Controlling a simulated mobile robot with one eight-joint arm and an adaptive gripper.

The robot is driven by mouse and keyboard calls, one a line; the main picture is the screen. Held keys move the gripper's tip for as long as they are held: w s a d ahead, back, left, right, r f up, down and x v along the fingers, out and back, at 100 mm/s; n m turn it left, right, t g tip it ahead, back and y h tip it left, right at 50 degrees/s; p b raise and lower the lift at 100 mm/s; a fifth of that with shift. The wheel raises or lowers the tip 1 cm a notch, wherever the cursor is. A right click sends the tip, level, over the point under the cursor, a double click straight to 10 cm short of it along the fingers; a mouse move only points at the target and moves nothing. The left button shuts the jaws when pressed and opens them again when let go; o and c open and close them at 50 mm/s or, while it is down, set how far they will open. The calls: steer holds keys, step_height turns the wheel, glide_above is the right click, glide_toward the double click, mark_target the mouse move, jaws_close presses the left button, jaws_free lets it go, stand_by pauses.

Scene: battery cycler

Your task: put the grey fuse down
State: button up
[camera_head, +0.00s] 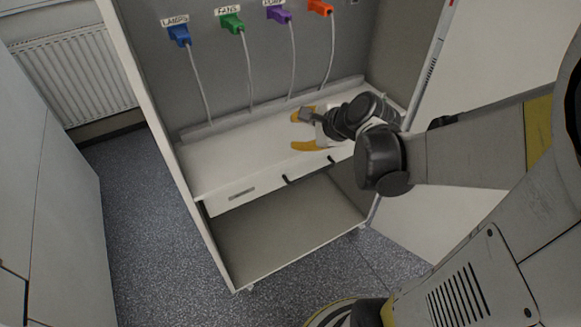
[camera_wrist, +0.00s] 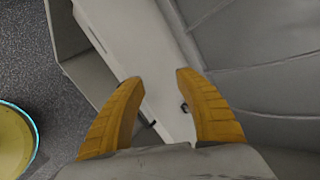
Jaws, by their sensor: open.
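My gripper (camera_head: 294,132) is open above the white shelf (camera_head: 225,160) of the cabinet, near the shelf's right half. Its two yellow fingers stand apart with no object visible between them. In the wrist view, my gripper (camera_wrist: 160,77) shows the same gap, with white surface behind it. I cannot make out the grey fuse in either view. A small grey block shows by the upper finger in the head view, but I cannot tell whether it is part of my gripper.
Blue (camera_head: 179,35), green (camera_head: 232,23), purple (camera_head: 279,15) and orange (camera_head: 320,7) plugs sit on the back panel, cables hanging to the shelf. The shelf's left part is clear. An empty lower compartment (camera_head: 285,230) lies below.

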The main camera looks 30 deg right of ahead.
steer(key=s+a+r+n+g+h, duration=0.1)
steer(key=s+a+n, duration=0.4)
steer(key=n, duration=0.5)
steer(key=s+a+r+n+g, duration=0.1)
steer(key=s+a+r+n, duration=0.1)
steer(key=s+a+n, duration=0.3)
steer(key=s+n, duration=0.4)
steer(key=n, duration=0.2)
steer(key=shift+s+a+g+h, duration=0.15)
steer(key=shift+a+g+h, duration=0.15)
steer(key=shift+g+h, duration=0.1)
